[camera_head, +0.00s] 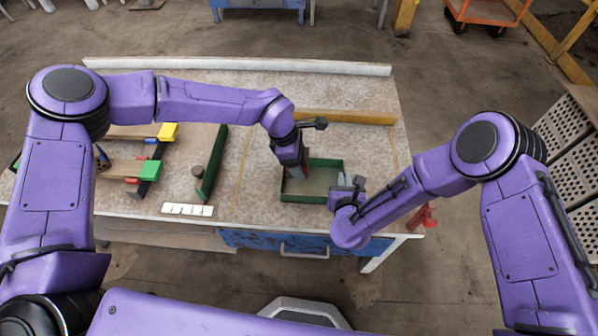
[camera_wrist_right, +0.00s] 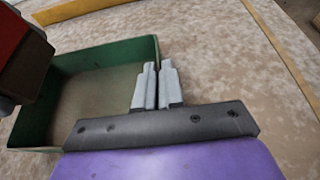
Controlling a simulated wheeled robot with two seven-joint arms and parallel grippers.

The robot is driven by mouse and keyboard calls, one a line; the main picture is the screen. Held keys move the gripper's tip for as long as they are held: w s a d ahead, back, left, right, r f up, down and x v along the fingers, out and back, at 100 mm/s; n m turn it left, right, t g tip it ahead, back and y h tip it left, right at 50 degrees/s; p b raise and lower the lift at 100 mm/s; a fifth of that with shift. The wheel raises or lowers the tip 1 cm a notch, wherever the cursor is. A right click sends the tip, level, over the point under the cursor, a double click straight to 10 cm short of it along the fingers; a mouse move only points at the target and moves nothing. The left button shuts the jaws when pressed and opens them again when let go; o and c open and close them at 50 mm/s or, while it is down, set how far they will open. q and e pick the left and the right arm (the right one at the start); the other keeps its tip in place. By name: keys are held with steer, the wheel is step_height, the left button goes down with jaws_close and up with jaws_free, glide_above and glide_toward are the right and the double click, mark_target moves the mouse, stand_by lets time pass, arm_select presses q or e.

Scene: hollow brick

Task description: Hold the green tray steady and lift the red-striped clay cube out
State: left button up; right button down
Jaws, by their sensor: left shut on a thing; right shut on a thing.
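The green tray (camera_head: 318,198) sits on the table near its front edge. It also shows in the right wrist view (camera_wrist_right: 105,52), and its visible floor is bare. My right gripper (camera_head: 343,182) is shut on the tray's right wall; its pale fingers (camera_wrist_right: 156,82) are close together there. My left gripper (camera_head: 297,170) comes down over the tray's left end and is shut on the red-striped clay cube, which is mostly hidden. A dark and red block (camera_wrist_right: 22,62) shows at the upper left of the right wrist view, above the tray's left side.
A yellow-brown bar (camera_head: 345,117) lies behind the tray. A white marked strip (camera_head: 187,210) lies at the front edge. A red clamp (camera_head: 424,217) is at the right corner.

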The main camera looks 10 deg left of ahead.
arm_select(q)
step_height(320, 180, up, 2)
steer(key=shift+r, duration=0.25)
arm_select(e)
steer(key=c, duration=1.2)
jaws_free()
steer(key=v, duration=1.2)
